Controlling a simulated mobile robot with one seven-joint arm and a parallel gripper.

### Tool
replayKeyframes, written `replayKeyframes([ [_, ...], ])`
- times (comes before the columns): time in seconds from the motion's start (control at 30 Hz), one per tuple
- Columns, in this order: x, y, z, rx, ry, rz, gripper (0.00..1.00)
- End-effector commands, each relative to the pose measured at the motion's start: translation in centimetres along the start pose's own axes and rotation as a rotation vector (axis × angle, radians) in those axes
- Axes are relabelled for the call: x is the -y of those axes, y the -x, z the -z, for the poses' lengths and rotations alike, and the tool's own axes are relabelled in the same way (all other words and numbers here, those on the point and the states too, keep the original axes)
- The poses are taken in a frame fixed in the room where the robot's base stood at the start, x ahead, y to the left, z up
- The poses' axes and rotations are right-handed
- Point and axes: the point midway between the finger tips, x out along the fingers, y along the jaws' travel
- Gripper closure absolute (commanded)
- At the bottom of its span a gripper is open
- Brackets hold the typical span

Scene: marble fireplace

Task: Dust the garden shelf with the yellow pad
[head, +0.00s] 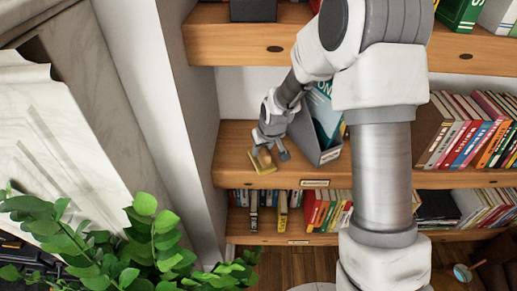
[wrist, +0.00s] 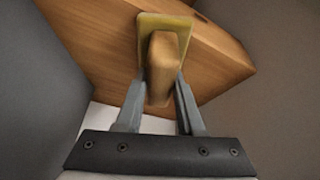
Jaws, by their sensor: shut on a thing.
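My gripper (head: 270,157) is shut on the yellow pad (head: 263,160). In the wrist view the pad (wrist: 178,32) has a tan block-like grip (wrist: 160,70) held between the two fingers (wrist: 158,92). The pad is at the left part of a wooden shelf (head: 232,150), close to its surface; whether it touches the wood is not clear. In the wrist view the shelf board (wrist: 215,65) lies behind the pad. Which shelf is the garden shelf cannot be told.
A grey magazine file (head: 312,140) stands just right of my gripper. Books (head: 475,130) fill the shelf's right side, and more books (head: 325,210) stand below. A white side panel (head: 165,110) bounds the left. A leafy plant (head: 130,250) is at lower left.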

Motion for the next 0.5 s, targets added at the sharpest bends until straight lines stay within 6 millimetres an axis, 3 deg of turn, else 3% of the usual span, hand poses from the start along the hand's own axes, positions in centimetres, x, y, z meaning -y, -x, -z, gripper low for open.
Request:
replayKeyframes([
  [0.5,3.5,-1.1,0.9,0.004,0.003,0.003,1.0],
])
